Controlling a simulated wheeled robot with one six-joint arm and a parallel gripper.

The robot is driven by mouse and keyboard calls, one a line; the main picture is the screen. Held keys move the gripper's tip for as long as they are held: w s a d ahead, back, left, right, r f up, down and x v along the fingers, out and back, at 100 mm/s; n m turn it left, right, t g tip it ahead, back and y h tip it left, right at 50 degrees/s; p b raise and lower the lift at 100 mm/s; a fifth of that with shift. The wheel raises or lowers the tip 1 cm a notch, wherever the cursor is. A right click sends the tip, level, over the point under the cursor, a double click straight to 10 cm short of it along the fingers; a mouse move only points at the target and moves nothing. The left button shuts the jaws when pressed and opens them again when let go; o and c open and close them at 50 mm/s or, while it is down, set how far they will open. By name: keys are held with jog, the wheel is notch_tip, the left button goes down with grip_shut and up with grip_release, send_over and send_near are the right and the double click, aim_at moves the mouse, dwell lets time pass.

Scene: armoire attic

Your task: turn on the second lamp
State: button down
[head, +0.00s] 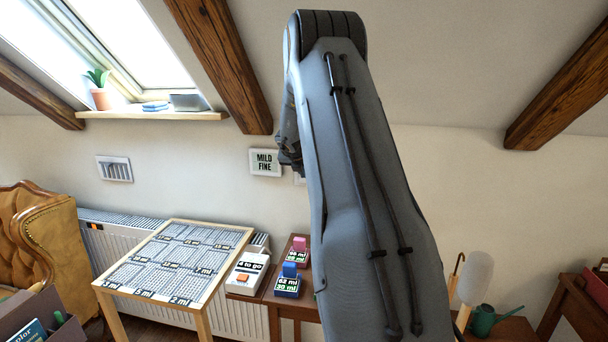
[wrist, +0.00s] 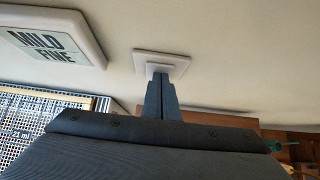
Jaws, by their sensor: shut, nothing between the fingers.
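A white square wall plate, which looks like a light switch (wrist: 150,58), is on the pale wall in the wrist view. My gripper (wrist: 160,76) is shut and empty, its fingertips overlapping the plate's middle; I cannot tell whether they touch it. In the head view my gripper (head: 287,152) is partly hidden behind my arm, near the wall beside the "MILD FINE" sign. A lamp-like thing with a pale rounded shade (head: 475,277) stands at the lower right. I cannot tell whether it is lit, or which lamp is the second.
The framed "MILD FINE" sign (head: 265,162) hangs left of my gripper; it also shows in the wrist view (wrist: 48,42). Below are a gridded table (head: 204,232), a white "4 to go" box (head: 247,268) and blue and red devices. A green watering can (head: 484,319) stands right.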

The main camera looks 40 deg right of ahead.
dwell(0.3)
jog(key=s+a+f+b+v, duration=0.1)
jog(key=b+v, duration=0.2)
jog(key=v, duration=1)
jog(key=shift+a+f, duration=0.15)
jog(key=shift+f, duration=0.05)
jog(key=shift+s, duration=0.15)
